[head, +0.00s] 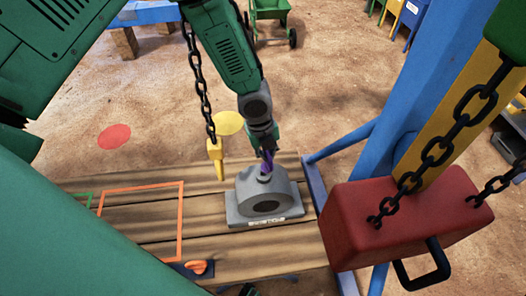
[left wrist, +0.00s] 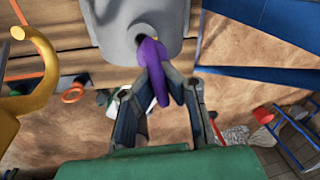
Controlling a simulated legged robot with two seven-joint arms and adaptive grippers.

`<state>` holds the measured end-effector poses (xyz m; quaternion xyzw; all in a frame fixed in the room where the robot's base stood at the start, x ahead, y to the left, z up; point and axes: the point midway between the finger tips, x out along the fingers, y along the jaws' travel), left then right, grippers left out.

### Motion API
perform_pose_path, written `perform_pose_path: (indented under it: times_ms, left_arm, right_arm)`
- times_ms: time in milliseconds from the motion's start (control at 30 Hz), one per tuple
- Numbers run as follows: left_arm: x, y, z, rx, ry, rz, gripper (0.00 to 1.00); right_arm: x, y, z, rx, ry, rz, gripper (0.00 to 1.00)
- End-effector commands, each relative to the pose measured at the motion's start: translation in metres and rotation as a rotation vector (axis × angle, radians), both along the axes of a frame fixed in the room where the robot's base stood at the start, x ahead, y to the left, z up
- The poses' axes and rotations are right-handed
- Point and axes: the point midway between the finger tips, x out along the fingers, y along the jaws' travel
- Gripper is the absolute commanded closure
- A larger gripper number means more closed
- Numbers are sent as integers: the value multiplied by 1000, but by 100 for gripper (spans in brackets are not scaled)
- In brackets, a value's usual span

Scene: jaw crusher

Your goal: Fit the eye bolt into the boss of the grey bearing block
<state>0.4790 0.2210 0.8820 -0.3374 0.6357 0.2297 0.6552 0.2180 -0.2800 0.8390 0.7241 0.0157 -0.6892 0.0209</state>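The grey bearing block (head: 272,200) sits on its flat base on the wooden table, with its boss on top. In the left wrist view the block (left wrist: 112,14) is at the top, the dark boss opening partly visible beside the bolt. My left gripper (head: 266,150) is directly above the boss. Its fingers (left wrist: 160,80) are closed around the purple eye bolt (left wrist: 152,62). The bolt's lower end (head: 267,164) is at the boss; I cannot tell whether it is inside. A dark and green part at the head view's bottom edge may be my right gripper (head: 249,290).
A yellow hook (head: 216,158) hangs on a chain just left of the block. A red chained block (head: 400,215) and blue post stand at right. An orange outline (head: 182,225) and orange knob (head: 196,267) are on the table's left and front. The tabletop inside the outline is clear.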

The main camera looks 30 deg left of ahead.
Motion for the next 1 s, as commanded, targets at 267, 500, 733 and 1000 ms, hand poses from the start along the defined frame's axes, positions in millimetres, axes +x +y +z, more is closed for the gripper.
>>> perform_pose_path:
  times_ms: [267,500,733,1000]
  left_arm:
    - [0,8,-2,-8,1,2,100]
    - [0,8,-2,-8,1,3,100]
    - [0,9,0,-7,2,3,100]
    - [0,13,-1,-12,1,2,100]
  right_arm:
    - [0,0,0,0,0,-1,60]
    - [0,0,1,0,0,0,60]
    - [0,0,6,0,0,0,60]
    - [0,0,7,0,0,-1,60]
